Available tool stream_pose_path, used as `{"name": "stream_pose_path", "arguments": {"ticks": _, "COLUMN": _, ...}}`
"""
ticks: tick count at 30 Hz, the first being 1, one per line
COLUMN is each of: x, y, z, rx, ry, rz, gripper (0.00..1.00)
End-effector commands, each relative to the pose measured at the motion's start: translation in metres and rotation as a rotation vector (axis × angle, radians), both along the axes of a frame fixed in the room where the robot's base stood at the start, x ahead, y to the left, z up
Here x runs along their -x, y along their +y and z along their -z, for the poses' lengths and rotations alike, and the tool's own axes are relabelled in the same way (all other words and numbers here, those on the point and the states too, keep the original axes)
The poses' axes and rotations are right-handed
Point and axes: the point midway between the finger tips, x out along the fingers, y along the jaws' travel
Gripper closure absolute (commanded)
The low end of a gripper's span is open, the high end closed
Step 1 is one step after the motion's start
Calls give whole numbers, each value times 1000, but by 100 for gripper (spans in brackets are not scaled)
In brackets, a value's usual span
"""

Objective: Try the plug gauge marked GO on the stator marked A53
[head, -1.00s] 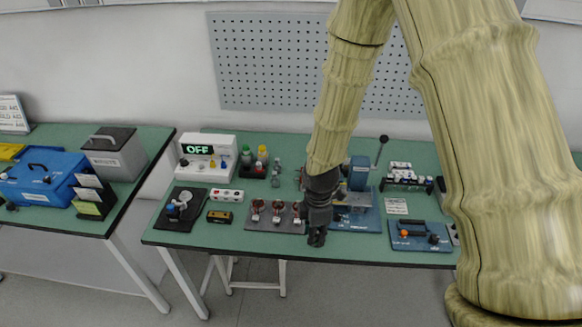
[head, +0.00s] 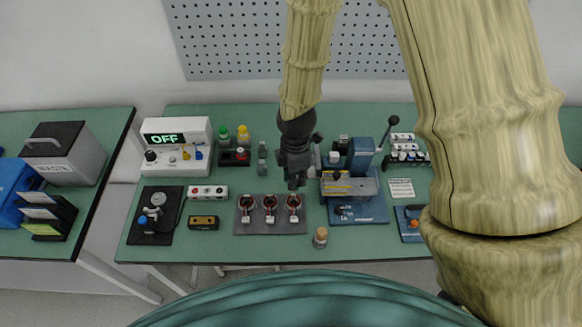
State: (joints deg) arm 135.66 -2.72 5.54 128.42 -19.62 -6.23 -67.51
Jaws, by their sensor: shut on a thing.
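Three copper-wound stators stand in a row on a dark mat (head: 256,228): a left one (head: 246,204), a middle one (head: 269,204) and a right one (head: 293,204). Each has a small white tag, too small to read, so I cannot tell which is A53. My gripper (head: 296,183) points down just behind and above the right stator. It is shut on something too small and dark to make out. No GO marking is readable. A blue tray (head: 408,228) with an orange-ended piece shows at the right, partly hidden by my arm.
A small tan cylinder (head: 320,237) stands near the front edge. A blue machine with a lever (head: 360,158) is to the right. A white tester reading OFF (head: 177,150), a power strip (head: 208,191) and a yellow block (head: 204,222) are to the left.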

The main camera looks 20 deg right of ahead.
Motion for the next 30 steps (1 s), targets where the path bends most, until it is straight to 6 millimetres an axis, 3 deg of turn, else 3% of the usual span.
{"name": "stream_pose_path", "arguments": {"ticks": 15, "x": -21, "y": 0, "z": 57, "rx": -1, "ry": 23, "rz": 2, "gripper": 100}}
{"name": "stream_pose_path", "arguments": {"ticks": 30, "x": -21, "y": -1, "z": 64, "rx": -1, "ry": 23, "rz": 3, "gripper": 100}}
